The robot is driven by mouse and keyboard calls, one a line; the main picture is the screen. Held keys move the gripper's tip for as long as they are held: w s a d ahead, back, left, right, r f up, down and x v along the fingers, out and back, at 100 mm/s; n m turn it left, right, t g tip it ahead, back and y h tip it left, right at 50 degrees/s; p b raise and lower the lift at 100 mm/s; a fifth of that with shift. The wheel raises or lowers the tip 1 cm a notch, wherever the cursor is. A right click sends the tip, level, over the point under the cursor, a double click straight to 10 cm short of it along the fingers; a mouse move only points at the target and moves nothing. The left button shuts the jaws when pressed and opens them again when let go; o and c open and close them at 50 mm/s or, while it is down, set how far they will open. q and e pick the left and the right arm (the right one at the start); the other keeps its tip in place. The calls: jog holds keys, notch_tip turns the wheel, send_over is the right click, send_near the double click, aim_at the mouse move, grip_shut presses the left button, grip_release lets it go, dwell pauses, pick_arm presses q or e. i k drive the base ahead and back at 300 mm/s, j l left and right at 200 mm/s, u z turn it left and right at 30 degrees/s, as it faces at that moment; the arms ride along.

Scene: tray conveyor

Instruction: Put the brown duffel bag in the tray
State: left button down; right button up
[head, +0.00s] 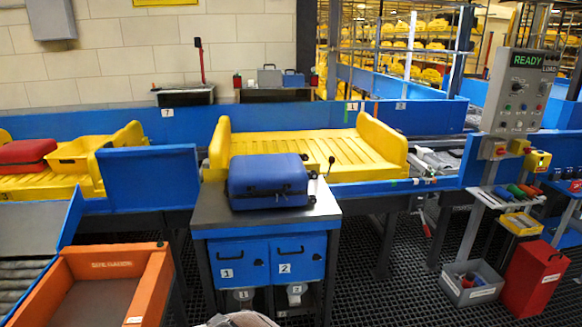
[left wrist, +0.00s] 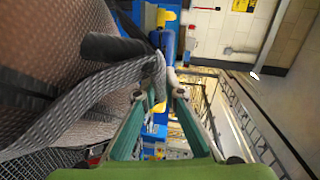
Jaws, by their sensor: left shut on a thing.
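The brown duffel bag (left wrist: 60,40) fills the left side of the left wrist view, with a grey strap and a dark handle. My left gripper (left wrist: 165,92) has its green fingers closed at the grey strap, and the bag hangs beside them. A brownish piece (head: 245,319), perhaps the bag's top, shows at the bottom edge of the head view; the rest is cut off. The yellow tray (head: 310,145) on the conveyor behind the steel stand is empty. My right gripper is in neither view.
A blue suitcase (head: 268,182) lies on the steel stand (head: 215,215) in front of the tray. Another yellow tray (head: 55,187) at left holds a red case (head: 25,155) and a yellow bin (head: 75,155). An orange box (head: 150,285) stands at lower left. A control panel (head: 515,95) is at right.

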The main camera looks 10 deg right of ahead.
aim_at(344, 155)
jog(key=i+l+z, duration=0.15)
jog(key=i+l, duration=0.6)
jog(key=l, duration=0.2)
jog(key=i+l+z, duration=0.15)
jog(key=i+l, duration=0.6)
jog(key=i+l+z, duration=0.15)
jog(key=i+l, duration=0.65)
jog(key=i+l+z, duration=0.15)
jog(key=i+l, duration=0.55)
jog(key=i, duration=0.15)
